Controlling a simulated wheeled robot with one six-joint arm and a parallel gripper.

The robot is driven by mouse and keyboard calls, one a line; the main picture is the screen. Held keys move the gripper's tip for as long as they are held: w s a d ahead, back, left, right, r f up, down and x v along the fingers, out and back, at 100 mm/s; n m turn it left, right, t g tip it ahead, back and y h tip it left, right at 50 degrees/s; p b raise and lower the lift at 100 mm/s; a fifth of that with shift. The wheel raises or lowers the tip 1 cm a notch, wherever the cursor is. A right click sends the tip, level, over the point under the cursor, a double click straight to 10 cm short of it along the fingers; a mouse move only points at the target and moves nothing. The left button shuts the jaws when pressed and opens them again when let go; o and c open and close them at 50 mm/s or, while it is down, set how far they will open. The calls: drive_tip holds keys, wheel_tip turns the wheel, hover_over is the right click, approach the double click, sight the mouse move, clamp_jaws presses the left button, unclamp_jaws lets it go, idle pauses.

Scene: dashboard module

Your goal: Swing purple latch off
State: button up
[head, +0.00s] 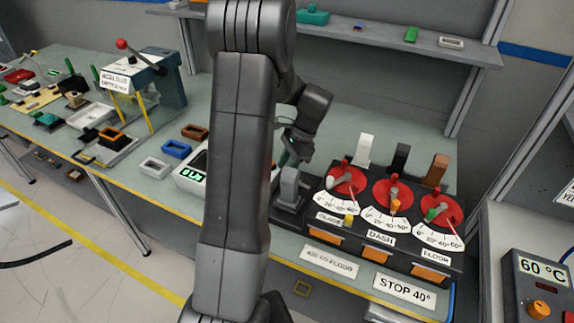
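I see no purple latch in the head view; my own arm hides part of the bench. The black module (395,240) stands at the bench's right end, with three red dials in a row. Their plates appear to read GLASS, DASH and FLOOR. Upright levers stand behind the dials: white (364,150), black (400,160) and brown (437,169). My gripper (288,158) hangs at the left of the module, above a grey upright block (290,189). Its fingers are small, dark and partly hidden, so its opening and any contact are unclear.
A scale-like box with a display (193,180) stands left of the module, partly behind my arm. Blue (176,149), brown (194,131) and white (155,168) trays lie farther left. A STOP 40° plate (404,291) is in front. A shelf (400,40) runs behind.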

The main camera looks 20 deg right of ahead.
clamp_jaws()
drive_tip(key=shift+s+a+n+g, duration=0.15)
drive_tip(key=shift+a+n+g, duration=0.15)
drive_tip(key=shift+n, duration=0.5)
unclamp_jaws()
drive_tip(key=b+v, duration=0.1)
drive_tip(key=v, duration=1.2)
drive_tip(key=shift+r, duration=0.4)
drive_tip(key=shift+f, duration=0.1)
